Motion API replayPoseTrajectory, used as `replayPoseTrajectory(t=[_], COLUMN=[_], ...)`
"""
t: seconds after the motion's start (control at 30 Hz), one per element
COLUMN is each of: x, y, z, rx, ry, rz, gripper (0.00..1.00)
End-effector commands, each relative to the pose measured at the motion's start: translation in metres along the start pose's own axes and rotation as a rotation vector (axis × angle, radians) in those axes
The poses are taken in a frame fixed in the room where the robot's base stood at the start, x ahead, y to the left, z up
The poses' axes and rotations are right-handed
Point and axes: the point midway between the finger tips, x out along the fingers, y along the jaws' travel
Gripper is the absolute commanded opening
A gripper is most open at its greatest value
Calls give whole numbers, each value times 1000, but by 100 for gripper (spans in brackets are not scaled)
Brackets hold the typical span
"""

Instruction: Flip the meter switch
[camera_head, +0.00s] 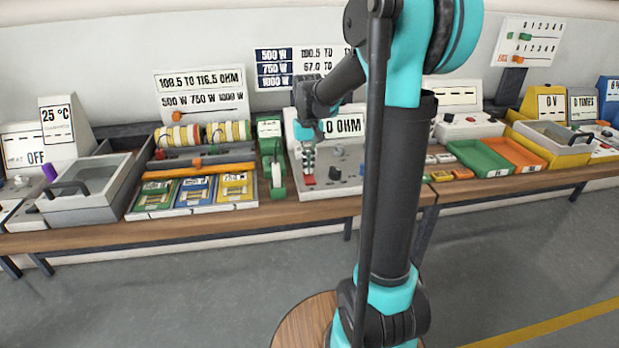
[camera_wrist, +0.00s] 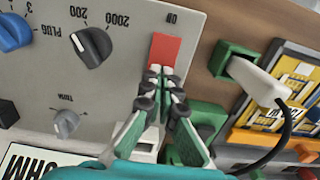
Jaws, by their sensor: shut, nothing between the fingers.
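The meter (camera_head: 325,190) is a grey box on the bench with knobs and a display (camera_head: 343,126) reading "0 OHM". Its red switch (camera_wrist: 166,49) sits near the panel edge in the wrist view, beside a small "ON" label. The switch also shows in the head view (camera_head: 309,180) at the front of the meter. My gripper (camera_wrist: 158,72) is shut and empty, with its fingertips at the lower edge of the red switch. I cannot tell whether they touch it. In the head view my gripper (camera_head: 308,169) is just above the switch, pointing down.
A black knob (camera_wrist: 92,47), a blue knob (camera_wrist: 12,32) and a small grey knob (camera_wrist: 67,123) stand on the meter panel. A green socket with a white plug (camera_wrist: 258,82) and black cable lies to the right. Green (camera_head: 480,157) and orange (camera_head: 516,153) trays stand right of the meter.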

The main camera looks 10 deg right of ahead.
Motion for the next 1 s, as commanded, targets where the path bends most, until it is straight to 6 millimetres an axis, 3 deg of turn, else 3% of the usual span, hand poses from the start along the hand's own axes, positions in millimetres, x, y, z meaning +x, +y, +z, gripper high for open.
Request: replayPoseTrajectory(t=[0.6, 1.0], x=[7, -19], y=[0, 0], z=[0, 0], rx=[0, 0], ry=[0, 0], rz=[0, 0], gripper=[0, 0])
